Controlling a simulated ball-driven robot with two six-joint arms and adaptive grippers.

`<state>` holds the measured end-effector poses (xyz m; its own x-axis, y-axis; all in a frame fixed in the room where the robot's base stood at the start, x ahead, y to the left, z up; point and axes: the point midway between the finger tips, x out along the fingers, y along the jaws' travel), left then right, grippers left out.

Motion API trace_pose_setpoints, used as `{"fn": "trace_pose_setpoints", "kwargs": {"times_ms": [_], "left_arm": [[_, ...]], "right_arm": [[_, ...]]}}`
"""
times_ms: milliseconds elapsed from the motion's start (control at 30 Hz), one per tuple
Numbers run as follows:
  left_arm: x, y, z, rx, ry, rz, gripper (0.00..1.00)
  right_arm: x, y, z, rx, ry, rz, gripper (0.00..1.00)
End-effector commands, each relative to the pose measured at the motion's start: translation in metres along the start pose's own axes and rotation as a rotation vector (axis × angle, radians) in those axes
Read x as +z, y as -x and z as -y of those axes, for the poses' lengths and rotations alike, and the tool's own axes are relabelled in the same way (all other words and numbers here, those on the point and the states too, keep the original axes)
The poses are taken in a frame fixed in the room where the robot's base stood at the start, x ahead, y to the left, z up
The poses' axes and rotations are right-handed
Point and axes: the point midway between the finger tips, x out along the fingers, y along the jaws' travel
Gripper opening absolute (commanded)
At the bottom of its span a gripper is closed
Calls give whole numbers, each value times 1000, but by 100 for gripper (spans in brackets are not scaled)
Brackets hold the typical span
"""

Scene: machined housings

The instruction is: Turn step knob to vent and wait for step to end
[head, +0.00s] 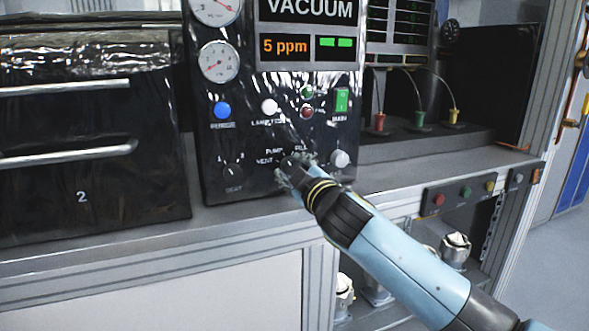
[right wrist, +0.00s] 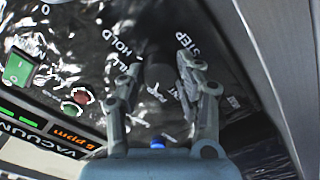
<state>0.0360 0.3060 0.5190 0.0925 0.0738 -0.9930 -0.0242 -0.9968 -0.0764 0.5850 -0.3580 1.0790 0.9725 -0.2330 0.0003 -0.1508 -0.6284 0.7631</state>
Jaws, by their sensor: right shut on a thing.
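The step knob (right wrist: 159,72) is a dark round knob on the black vacuum panel (head: 225,130). In the head view it is hidden behind my right gripper (head: 296,170), with the PUMP, VENT and FILL labels around it. In the right wrist view the fingers of my right gripper (right wrist: 157,80) are closed on opposite sides of the knob, with HOLD and STEP lettering beyond the tips. I cannot tell which label the knob points to. The display (head: 308,30) reads VACUUM and 5 ppm, with two green blocks lit. My left gripper is not in view.
Above are a blue button (head: 222,110), a white one (head: 269,107) and a green switch (head: 341,100). A black drawer unit (head: 85,130) stands left.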

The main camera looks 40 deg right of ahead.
Motion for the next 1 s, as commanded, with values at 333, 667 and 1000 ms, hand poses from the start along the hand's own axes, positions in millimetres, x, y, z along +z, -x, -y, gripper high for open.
{"fn": "trace_pose_setpoints", "kwargs": {"times_ms": [333,667,1000], "left_arm": [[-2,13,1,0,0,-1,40],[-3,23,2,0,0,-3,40],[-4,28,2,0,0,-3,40]], "right_arm": [[0,0,0,-2,270,3,3],[0,0,0,-3,531,2,3],[1,1,0,-3,684,2,3]]}}
